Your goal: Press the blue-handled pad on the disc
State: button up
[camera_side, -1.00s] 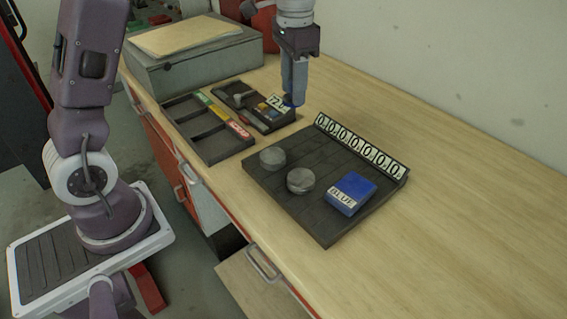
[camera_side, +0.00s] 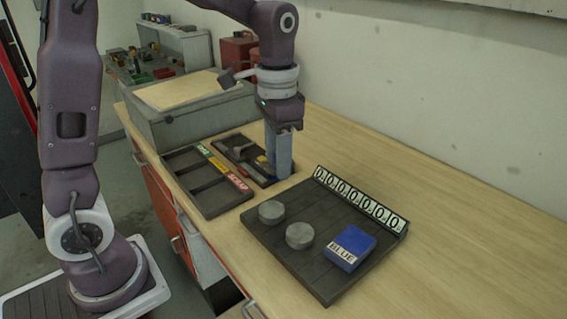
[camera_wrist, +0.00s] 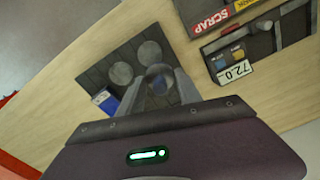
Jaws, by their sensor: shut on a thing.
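My gripper (camera_side: 277,172) is upright over the right end of the tool tray and hides part of it. Its fingers are shut on the blue-handled pad (camera_side: 272,179), whose blue part shows at the fingertips. In the wrist view a round, blue-grey piece (camera_wrist: 160,77) shows between the fingers. Two grey discs, a far one (camera_side: 271,212) and a near one (camera_side: 299,236), lie on the dark board (camera_side: 325,277), apart from the gripper. A blue block marked BLUE (camera_side: 348,247) lies on the same board. Both discs also show in the wrist view, beyond the fingers.
A counter strip of zeros (camera_side: 362,201) stands along the board's back edge. A sorting tray (camera_side: 207,183) with a SCRAP label and a tool tray with a 72.0 display (camera_wrist: 233,72) lie left of the board. A grey case (camera_side: 190,120) stands behind. The table right of the board is clear.

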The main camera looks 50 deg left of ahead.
jog(key=shift+s+d, duration=0.2)
jog(key=shift+s, duration=0.3)
jog(key=shift+s+d, duration=0.2)
jog(key=shift+s, duration=0.3)
send_over(271, 209)
jog(key=shift+f, duration=3.1)
jog(key=shift+f, duration=0.55)
notch_tip(271, 209, up, 7)
